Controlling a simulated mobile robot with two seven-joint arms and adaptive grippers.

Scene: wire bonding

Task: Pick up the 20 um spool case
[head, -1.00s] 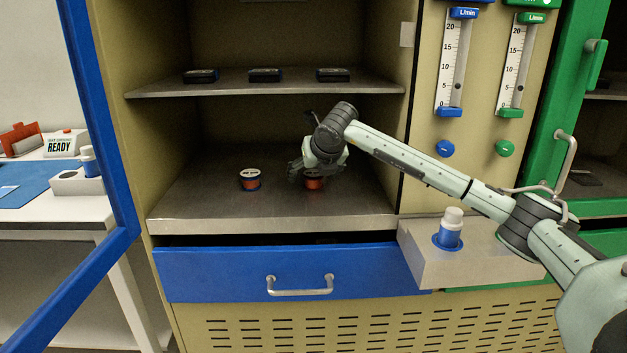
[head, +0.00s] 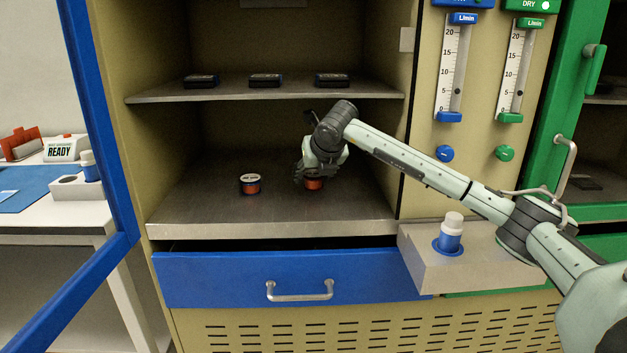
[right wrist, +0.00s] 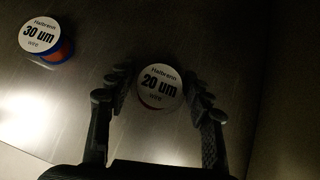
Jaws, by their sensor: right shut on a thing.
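The 20 um spool case (right wrist: 160,88) has a white round label and sits between the fingers of my right gripper (right wrist: 160,100) in the right wrist view. In the head view the case (head: 314,184) shows red under my right gripper (head: 312,172), on the lower shelf (head: 205,212). The right gripper is shut on the case from its two sides. I cannot tell a gap between case and shelf. My left gripper is not in view.
The 30 um spool case (head: 250,184) stands to the left on the same shelf. Several dark flat cases (head: 265,80) lie on the upper shelf (head: 150,93). A blue open door (head: 125,245) is at the left. A block with a blue bottle (head: 450,235) juts out at the right.

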